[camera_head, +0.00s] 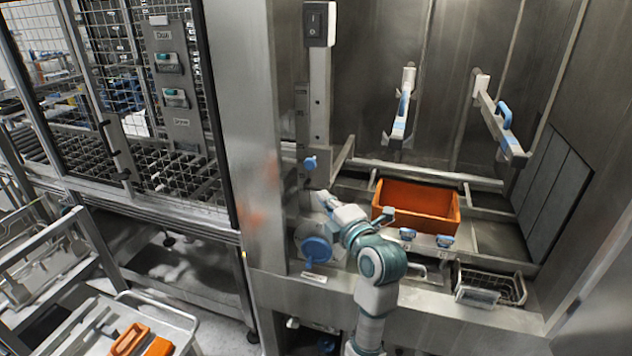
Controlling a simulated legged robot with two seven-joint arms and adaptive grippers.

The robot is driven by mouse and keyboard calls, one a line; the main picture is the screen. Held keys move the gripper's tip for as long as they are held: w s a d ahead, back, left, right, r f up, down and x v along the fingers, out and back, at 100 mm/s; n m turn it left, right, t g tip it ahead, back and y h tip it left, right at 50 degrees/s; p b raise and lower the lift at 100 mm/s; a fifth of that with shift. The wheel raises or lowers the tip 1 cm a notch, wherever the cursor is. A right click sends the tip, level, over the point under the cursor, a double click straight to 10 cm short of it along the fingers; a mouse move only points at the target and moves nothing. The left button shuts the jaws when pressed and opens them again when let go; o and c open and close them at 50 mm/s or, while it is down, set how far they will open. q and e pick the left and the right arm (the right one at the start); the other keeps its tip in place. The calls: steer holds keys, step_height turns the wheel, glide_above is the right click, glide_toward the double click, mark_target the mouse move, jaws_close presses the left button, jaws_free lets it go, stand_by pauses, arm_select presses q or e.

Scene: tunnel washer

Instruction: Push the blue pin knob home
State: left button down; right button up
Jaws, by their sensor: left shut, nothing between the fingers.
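A small blue knob (310,163), which looks like the pin knob, sticks out near the foot of the upright metal post on the washer's left side. I cannot tell how deep its pin sits. My left gripper (324,199) is just below and slightly right of this knob, at the end of my white and teal arm. It is shut and empty, and it looks apart from the knob. A larger round blue knob (316,250) is below the gripper on the front ledge. My right gripper is not in view.
An orange crate (418,205) sits in the bay right of my arm. Two blue-handled levers (403,105) (505,118) jut from the back wall. A wire basket (490,290) is at the front right. A mesh door (140,110) stands at left.

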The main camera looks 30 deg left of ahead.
arm_select(q)
steer(key=p, duration=0.1)
glide_toward(306, 165)
steer(key=a, duration=0.5)
steer(key=w, duration=0.3)
steer(key=shift+w+a+p, duration=0.15)
steer(key=shift+a+p, duration=0.15)
steer(key=shift+p, duration=0.05)
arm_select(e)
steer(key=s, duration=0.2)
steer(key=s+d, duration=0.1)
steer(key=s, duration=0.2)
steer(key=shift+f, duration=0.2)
